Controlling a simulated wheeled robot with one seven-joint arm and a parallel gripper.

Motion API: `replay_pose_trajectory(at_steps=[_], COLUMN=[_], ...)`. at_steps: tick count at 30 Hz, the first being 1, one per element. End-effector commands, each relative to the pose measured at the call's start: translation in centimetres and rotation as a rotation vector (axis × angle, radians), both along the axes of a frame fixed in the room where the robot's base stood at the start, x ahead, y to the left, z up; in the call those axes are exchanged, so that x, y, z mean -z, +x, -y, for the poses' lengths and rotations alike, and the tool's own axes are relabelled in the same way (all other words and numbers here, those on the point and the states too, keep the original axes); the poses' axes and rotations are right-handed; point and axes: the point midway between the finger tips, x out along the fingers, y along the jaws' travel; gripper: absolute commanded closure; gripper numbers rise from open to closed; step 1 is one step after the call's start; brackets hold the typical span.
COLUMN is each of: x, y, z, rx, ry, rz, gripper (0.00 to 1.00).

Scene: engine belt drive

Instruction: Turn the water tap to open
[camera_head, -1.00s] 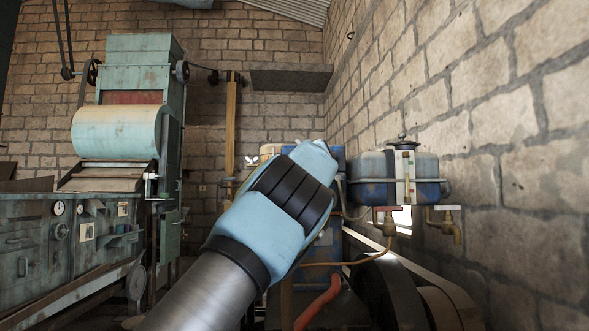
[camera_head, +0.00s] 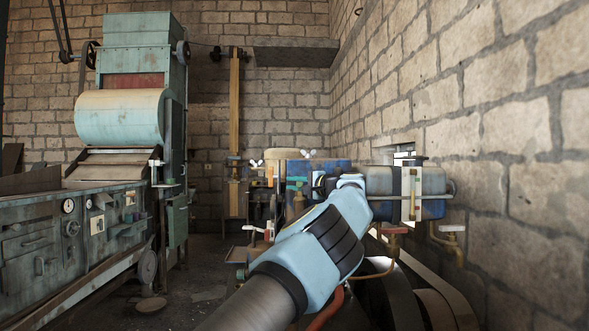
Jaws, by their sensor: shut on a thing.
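My gripper (camera_head: 325,184) is at the end of my pale blue arm, in front of the blue engine block. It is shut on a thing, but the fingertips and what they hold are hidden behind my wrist. A brass tap with a red handle (camera_head: 391,231) hangs below the tank, to the right of my arm. A second brass tap with a white handle (camera_head: 451,229) is near the wall, further right. Both are apart from my gripper. I cannot tell from the picture which tap is the water tap.
A blue and grey tank (camera_head: 428,190) sits beside the brick wall on the right. Large wheels (camera_head: 438,308) stand below the taps. A green machine (camera_head: 120,130) and workbench (camera_head: 70,235) fill the left side. The floor (camera_head: 195,285) between has some free room.

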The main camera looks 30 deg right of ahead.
Motion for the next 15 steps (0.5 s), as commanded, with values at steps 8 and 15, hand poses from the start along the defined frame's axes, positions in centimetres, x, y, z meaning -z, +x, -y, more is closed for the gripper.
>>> replay_pose_trajectory(at_steps=[8,15], x=[-0.25,0.05], y=[0.13,0.11], z=[-0.42,-0.54], rx=[-0.069,-0.092], ry=[0.003,0.002], rz=[-0.002,-0.002], gripper=[1.0,1.0])
